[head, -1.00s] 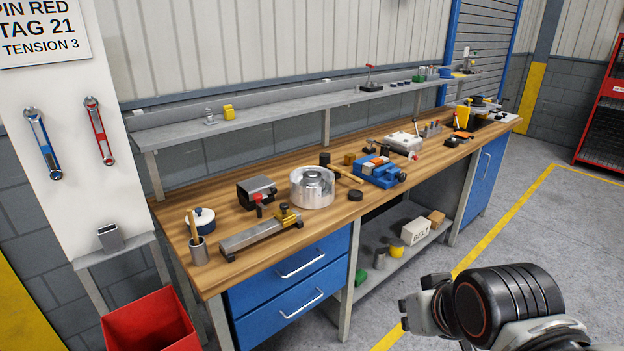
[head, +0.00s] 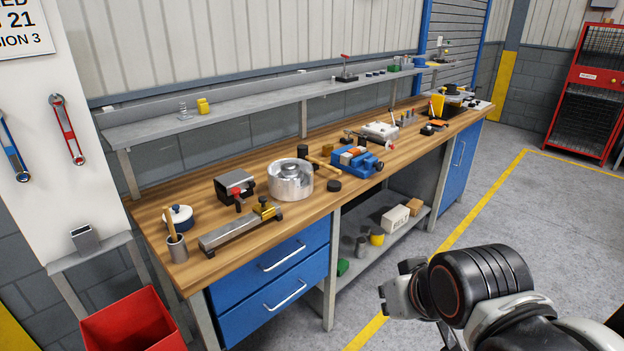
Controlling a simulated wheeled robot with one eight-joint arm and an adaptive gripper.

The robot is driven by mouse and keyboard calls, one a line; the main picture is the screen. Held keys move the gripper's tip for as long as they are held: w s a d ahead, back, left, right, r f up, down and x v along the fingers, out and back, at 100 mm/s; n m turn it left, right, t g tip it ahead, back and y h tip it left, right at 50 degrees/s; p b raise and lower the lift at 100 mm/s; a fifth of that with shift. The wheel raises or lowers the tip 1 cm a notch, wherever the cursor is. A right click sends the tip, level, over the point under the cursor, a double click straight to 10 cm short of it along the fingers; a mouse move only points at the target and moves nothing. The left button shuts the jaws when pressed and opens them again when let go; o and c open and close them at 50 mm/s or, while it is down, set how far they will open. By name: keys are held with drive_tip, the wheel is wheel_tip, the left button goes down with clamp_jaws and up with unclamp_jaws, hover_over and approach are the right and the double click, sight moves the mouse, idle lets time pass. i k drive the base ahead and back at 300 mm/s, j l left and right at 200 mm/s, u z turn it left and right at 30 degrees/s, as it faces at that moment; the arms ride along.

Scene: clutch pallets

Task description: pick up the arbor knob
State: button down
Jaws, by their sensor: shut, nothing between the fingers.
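I cannot tell for sure which small part is the arbor knob. Candidates on the wooden bench (head: 215,268) are a red knob (head: 237,192) at the dark block (head: 232,182), a low black round piece (head: 334,186) and a taller black cylinder (head: 303,151). A red-topped piece (head: 345,59) also stands on the grey shelf (head: 240,112). My gripper (head: 384,299) is at the lower right, over the floor in the picture and apart from the bench items. It is shut and empty; its fingertips show only small and partly.
A silver drum (head: 290,180), a blue vise (head: 358,163), a mallet (head: 322,165), a grey bar fixture (head: 230,232) and a cup (head: 177,249) crowd the bench. A red bin (head: 130,320) stands at lower left. The floor (head: 510,225) at right is clear.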

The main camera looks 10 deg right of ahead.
sight(333, 186)
drive_tip(key=i+j+z, duration=0.3)
drive_tip(key=i+j, duration=0.15)
drive_tip(key=i, duration=0.35)
drive_tip(key=i+j+z, duration=0.35)
drive_tip(key=i+j, duration=0.3)
drive_tip(key=i, duration=0.1)
